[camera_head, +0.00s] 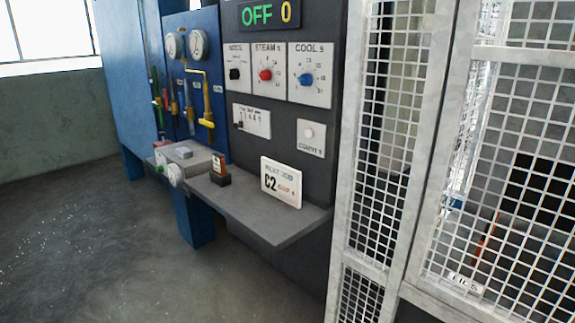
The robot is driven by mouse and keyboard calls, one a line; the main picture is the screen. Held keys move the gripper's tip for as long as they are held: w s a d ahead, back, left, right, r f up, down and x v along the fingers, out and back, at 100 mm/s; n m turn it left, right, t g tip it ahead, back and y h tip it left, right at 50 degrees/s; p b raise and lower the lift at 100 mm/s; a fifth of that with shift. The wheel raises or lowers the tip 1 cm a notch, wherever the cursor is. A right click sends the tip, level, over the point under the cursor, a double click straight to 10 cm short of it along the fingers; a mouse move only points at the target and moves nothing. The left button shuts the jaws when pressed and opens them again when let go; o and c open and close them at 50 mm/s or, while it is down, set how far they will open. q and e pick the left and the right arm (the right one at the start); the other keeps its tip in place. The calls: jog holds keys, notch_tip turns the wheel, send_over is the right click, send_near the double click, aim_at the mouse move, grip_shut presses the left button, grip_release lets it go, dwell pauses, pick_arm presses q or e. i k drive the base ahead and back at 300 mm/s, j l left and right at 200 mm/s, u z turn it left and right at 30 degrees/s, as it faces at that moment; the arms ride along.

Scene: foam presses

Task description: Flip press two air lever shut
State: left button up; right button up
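Several levers hang on the blue panel (190,20) at the upper left. A yellow lever (206,110) is the nearest and largest, bent at the top, with its handle pointing down. To its left are a slim lever with a yellowish middle (189,112), a red-tipped lever (165,100) and a green-tipped lever (155,92). Small white labels beside them are too small to read, so I cannot tell which one is the press two air lever. Two round gauges (198,45) sit above the levers. Neither of my grippers is in view.
A dark control panel (270,125) carries dials and a display reading OFF 0. A mesh cage (430,250) stands right. The left floor is clear.

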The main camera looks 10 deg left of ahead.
aim_at(182, 114)
jog(key=i+j+u, duration=0.1)
jog(key=i+j, duration=0.15)
jog(key=j, duration=0.2)
jog(key=i+j+u, duration=0.1)
jog(key=i+j, duration=0.15)
jog(key=j, duration=0.15)
jog(key=i+j, duration=0.3)
jog(key=j, duration=0.2)
jog(key=i+j, duration=0.35)
jog(key=j, duration=0.2)
jog(key=i+j, duration=0.3)
jog(key=j, duration=0.2)
jog(key=i+j, duration=0.35)
jog(key=j, duration=0.15)
jog(key=i+j+u, duration=0.4)
jog(key=j, duration=0.2)
jog(key=i+j+u, duration=0.35)
jog(key=j, duration=0.2)
